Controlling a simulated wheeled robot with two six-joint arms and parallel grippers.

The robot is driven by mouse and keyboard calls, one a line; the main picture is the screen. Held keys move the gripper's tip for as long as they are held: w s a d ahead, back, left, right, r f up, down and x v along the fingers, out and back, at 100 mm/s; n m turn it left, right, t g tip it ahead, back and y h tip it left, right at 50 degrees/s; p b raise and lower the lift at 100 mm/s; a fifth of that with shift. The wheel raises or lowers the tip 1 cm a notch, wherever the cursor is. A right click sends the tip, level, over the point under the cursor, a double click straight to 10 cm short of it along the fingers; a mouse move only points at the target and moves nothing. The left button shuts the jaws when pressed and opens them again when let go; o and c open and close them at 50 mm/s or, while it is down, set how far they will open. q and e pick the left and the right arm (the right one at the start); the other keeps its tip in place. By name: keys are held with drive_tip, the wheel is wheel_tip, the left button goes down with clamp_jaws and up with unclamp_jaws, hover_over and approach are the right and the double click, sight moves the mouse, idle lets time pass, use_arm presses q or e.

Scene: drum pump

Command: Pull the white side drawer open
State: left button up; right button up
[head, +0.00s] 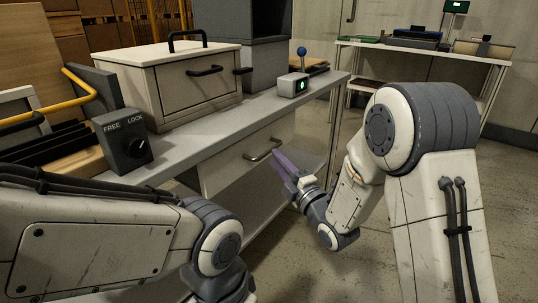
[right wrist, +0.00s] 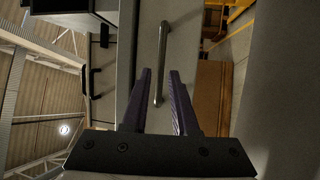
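The white side drawer (head: 225,168) is a pale front panel under the grey table top, with a metal bar handle (head: 262,150). My right gripper (head: 280,163) has purple fingers and is just in front of the handle's right end. In the right wrist view the handle (right wrist: 162,60) runs lengthwise between the two open fingers (right wrist: 159,75), with a gap to each side. I cannot tell whether the fingertips reach past the bar. My left arm comes in at the lower left, and its gripper is outside the frame.
On the table (head: 203,145) stand a white lidded box (head: 180,85) with dark handles, a FREE/LOCK knob box (head: 124,140) and a small unit (head: 293,86) with a blue ball lever. A second table (head: 425,50) stands at the back right. The floor (head: 510,190) right of my arm is clear.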

sight(269, 152)
drive_tip(key=x, duration=0.5)
drive_tip(key=shift+b, duration=0.3)
clamp_jaws()
drive_tip(key=shift+s+f, duration=0.1)
idle(1.0)
